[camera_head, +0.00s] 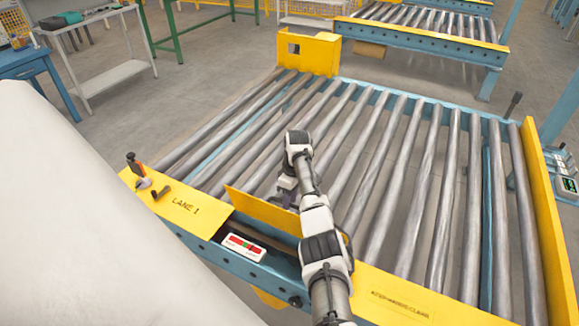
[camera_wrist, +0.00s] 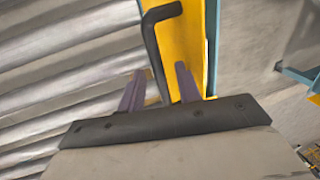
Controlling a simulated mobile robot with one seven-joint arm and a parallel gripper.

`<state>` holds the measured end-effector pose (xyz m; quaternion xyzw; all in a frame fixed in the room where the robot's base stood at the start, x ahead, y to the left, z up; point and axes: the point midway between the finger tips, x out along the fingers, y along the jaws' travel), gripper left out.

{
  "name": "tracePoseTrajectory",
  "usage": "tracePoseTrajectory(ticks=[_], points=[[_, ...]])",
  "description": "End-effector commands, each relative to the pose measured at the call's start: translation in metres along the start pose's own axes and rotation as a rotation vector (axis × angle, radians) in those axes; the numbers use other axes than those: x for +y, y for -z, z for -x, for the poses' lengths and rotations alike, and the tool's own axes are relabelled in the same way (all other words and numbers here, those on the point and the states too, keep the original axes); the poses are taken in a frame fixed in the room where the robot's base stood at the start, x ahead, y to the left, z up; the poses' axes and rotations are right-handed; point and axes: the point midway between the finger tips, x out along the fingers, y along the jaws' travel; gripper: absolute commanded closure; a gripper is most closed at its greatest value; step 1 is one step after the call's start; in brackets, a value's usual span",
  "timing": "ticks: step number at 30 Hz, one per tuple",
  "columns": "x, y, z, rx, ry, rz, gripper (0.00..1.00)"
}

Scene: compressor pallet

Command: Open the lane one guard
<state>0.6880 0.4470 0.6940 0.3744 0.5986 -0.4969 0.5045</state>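The lane one guard appears to be the yellow flap (camera_head: 262,211) beside the plate marked LANE 1 (camera_head: 186,207). It stands tilted up along the conveyor's near edge, with a dark recess in front of it. My gripper (camera_head: 287,186) is at the flap's far side, above the rollers, partly hidden by my wrist. In the wrist view my gripper (camera_wrist: 160,88) has its two fingers apart. A bent black handle (camera_wrist: 156,45) shows between them, with gaps on both sides. A yellow strip (camera_wrist: 187,45) lies behind it. I cannot tell what the handle is fixed to.
A red and green indicator (camera_head: 243,247) sits in the recess. Bare rollers (camera_head: 412,190) fill the conveyor. A yellow rail (camera_head: 548,225) bounds its right side.

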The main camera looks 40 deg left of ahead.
Motion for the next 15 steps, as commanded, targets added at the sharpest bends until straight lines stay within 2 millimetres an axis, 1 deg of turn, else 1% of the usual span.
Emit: tracePoseTrajectory(ticks=[5,11,15], points=[[0.001,0.001,0.037,0.003,-0.006,0.001,0.66],[0.0,0.0,0.086,0.002,-0.005,0.001,0.66],[-0.001,-0.001,0.112,-0.001,-0.002,0.0,0.66]])
